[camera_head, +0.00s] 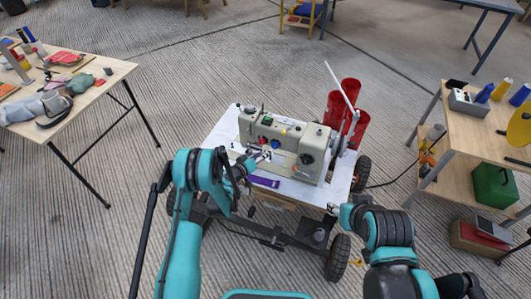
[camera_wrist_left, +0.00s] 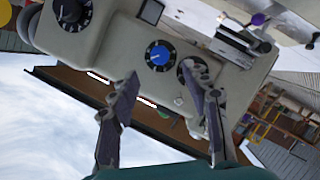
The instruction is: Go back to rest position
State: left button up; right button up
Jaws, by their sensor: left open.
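My left gripper (camera_head: 245,174) is at the near left side of a cream sewing machine (camera_head: 285,143) in the head view. In the left wrist view its two dark fingers (camera_wrist_left: 160,80) are spread, with nothing held between them. The machine's face with a blue dial (camera_wrist_left: 158,55) is close behind the fingers; I cannot tell whether they touch it. My right arm (camera_head: 385,230) is bent at the lower right of the head view.
The machine stands on a white wheeled cart (camera_head: 220,130) with red cylinders (camera_head: 343,112). A purple strip (camera_head: 264,181) lies in front of it. A cluttered wooden table (camera_head: 102,92) is at left, a wooden shelf unit (camera_head: 458,180) at right.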

dwell(0.4)
pick_arm(q)
notch_tip(320, 180, up, 15)
jog(key=s+a+g+y, duration=0.1)
jog(key=s+g, duration=0.1)
jog(key=s+a+r+m+g+y, duration=0.1)
jog(key=s+a+r+y, duration=0.1)
jog(key=s+r, duration=0.8)
jog(key=s+a+r+g+y, duration=0.1)
jog(key=s+a, duration=0.3)
jog(key=s, duration=0.9)
jog(key=s+a+r+g+y, duration=0.1)
jog(key=s+a+r+y, duration=0.1)
jog(key=s, duration=1.2)
jog(key=shift+a+r+y, duration=0.2)
jog(key=shift+a+y, duration=0.6)
jog(key=shift+a, duration=0.45)
